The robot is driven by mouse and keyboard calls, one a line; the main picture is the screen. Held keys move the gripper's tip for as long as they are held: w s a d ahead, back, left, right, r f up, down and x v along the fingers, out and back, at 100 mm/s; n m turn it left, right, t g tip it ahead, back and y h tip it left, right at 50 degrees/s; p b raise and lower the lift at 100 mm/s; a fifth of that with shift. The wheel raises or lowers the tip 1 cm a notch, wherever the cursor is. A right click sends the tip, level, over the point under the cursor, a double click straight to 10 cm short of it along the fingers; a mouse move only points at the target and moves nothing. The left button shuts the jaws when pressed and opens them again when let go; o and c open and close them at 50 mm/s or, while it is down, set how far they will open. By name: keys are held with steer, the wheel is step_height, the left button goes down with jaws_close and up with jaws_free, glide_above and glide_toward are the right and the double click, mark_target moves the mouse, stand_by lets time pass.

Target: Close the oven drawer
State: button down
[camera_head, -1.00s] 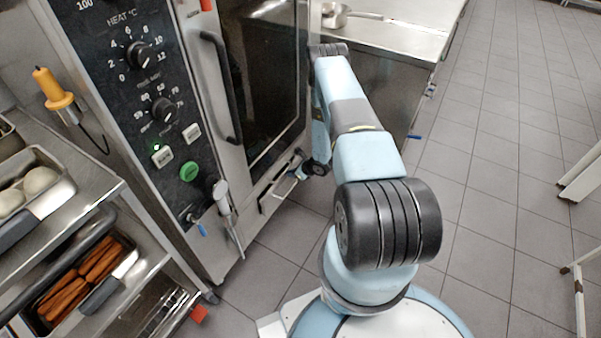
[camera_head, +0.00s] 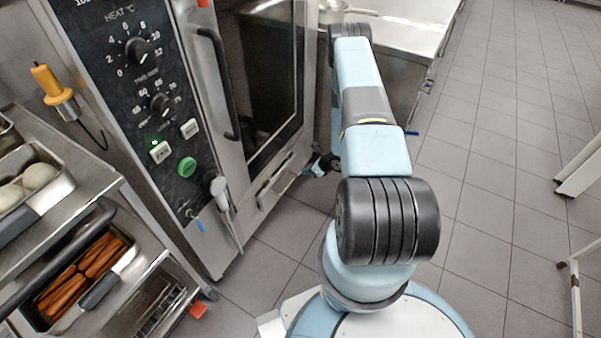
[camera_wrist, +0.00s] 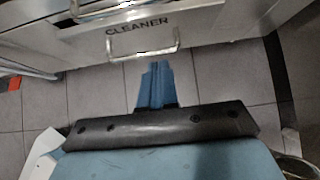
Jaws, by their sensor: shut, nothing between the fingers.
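The oven (camera_head: 222,120) stands at the left in the head view, with its glass door shut. In the wrist view the drawer front (camera_wrist: 207,33) bears the word CLEANER and a metal bar handle (camera_wrist: 143,42). I cannot tell how far the drawer stands out. My gripper (camera_wrist: 156,68) is shut and empty, its blue fingers pointing at the drawer front just below the handle. I cannot tell if they touch. In the head view my gripper (camera_head: 322,163) is small, beside the drawer.
A steel counter (camera_head: 400,38) with a pan (camera_head: 333,10) stands behind my arm. A rack with trays (camera_head: 75,275) is at the left. A hand shower (camera_head: 225,205) hangs on the oven front. Tiled floor (camera_head: 490,190) is free at the right.

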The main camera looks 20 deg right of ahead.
steer(key=shift+v, duration=1.05)
steer(key=c, duration=1.8)
jaws_free()
steer(key=shift+s+d+r, duration=0.1)
steer(key=shift+s+r, duration=0.05)
steer(key=shift+o, duration=0.8)
steer(key=shift+s, duration=0.1)
steer(key=shift+o, duration=0.8)
steer(key=shift+s+f+m, duration=0.15)
steer(key=shift+f+m, duration=0.35)
steer(key=shift+o, duration=1.2)
steer(key=f+m+y, duration=0.1)
steer(key=f+m, duration=0.1)
steer(key=s+f+m+t+y, duration=0.1)
steer(key=f+m, duration=0.1)
steer(key=m, duration=0.1)
steer(key=shift+s+f, duration=0.1)
steer(key=shift+s, duration=0.05)
steer(key=m+t+y, duration=0.2)
steer(key=m+t, duration=0.2)
steer(key=m, duration=0.8)
glide_toward(290, 182)
steer(key=x, duration=1)
steer(key=shift+f, duration=0.4)
steer(key=shift+c, duration=0.2)
